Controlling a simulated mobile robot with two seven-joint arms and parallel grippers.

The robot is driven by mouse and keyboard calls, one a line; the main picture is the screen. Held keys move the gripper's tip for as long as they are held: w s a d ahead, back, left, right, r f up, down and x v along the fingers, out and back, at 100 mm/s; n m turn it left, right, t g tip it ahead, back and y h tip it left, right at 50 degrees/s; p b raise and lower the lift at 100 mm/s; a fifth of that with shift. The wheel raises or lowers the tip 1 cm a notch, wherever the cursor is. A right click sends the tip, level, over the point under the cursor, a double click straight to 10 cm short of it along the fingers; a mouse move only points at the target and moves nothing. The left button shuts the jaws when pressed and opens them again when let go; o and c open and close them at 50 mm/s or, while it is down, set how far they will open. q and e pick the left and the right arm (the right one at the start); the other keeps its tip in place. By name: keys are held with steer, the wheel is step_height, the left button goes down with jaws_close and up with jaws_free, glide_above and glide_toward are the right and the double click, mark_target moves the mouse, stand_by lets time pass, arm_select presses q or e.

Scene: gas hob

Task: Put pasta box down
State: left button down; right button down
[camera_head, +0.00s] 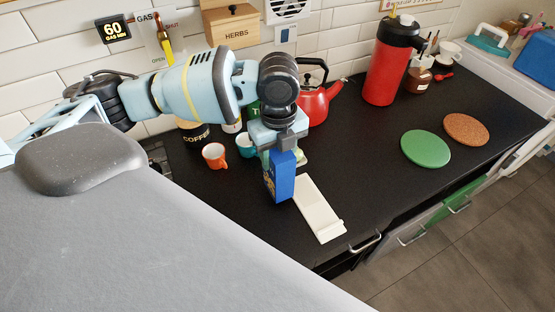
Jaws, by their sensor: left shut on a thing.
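The pasta box looks to be the blue box (281,178) in the head view, held upright below my left wrist. My left gripper (279,150) is shut on its upper part, and the fingers are partly hidden. The box is above or on the black counter (370,165); I cannot tell whether its bottom touches. A white spoon rest or tray (318,212) lies just right of the box. My right gripper does not show.
An orange cup (214,156), a teal cup (245,146) and a coffee tin (196,136) stand left of the box. A red kettle (314,104) and a red flask (387,70) stand behind. Green (426,149) and brown (466,130) round mats lie right. The counter between is clear.

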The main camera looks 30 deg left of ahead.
arm_select(q)
steer(key=shift+w+a, duration=0.15)
steer(key=f, duration=0.2)
steer(key=shift+w+a+f, duration=0.3)
steer(key=shift+a+f, duration=0.05)
steer(key=shift+f, duration=0.4)
steer(key=c, duration=0.7)
jaws_free()
steer(key=shift+f, duration=0.15)
